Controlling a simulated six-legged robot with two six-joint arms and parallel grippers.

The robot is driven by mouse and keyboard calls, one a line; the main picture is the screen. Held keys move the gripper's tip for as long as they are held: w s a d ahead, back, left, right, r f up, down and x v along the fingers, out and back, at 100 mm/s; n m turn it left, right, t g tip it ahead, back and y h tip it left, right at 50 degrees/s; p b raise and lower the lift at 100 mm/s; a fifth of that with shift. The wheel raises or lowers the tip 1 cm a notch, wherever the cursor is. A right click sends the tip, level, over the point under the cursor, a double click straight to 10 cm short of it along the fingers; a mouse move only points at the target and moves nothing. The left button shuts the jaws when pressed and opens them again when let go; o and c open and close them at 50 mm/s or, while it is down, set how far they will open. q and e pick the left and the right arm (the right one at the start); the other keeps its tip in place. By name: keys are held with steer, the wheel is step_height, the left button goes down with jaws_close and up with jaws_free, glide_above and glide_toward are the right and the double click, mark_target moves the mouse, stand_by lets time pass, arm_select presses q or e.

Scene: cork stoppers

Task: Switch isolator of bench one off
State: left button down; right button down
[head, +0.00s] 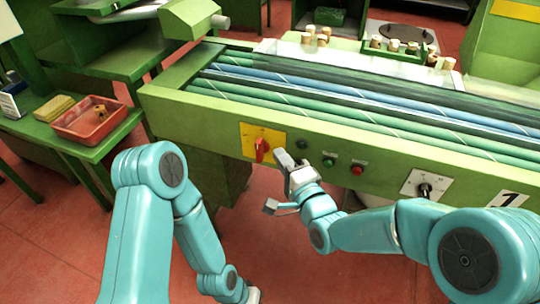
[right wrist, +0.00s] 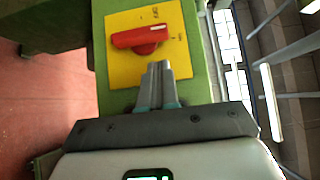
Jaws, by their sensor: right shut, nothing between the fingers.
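The isolator is a red rotary handle (head: 261,149) on a yellow plate (head: 247,134) on the front of the green bench. In the head view the handle stands about upright. In the right wrist view the red handle (right wrist: 140,38) lies across the picture on the yellow plate (right wrist: 125,75), its right end towards a small mark; another small label is at the plate's top. My right gripper (head: 281,158) is shut and empty, just right of the handle. In the right wrist view its fingertips (right wrist: 158,66) are below the handle, seemingly apart from it. My left gripper's fingers are hidden beyond the bottom edge.
A red tray (head: 88,132) stands on the left side table. Corks stand behind the bench rollers (head: 370,95).

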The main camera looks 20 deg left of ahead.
mark_target(262, 145)
steer(key=shift+a, duration=1.55)
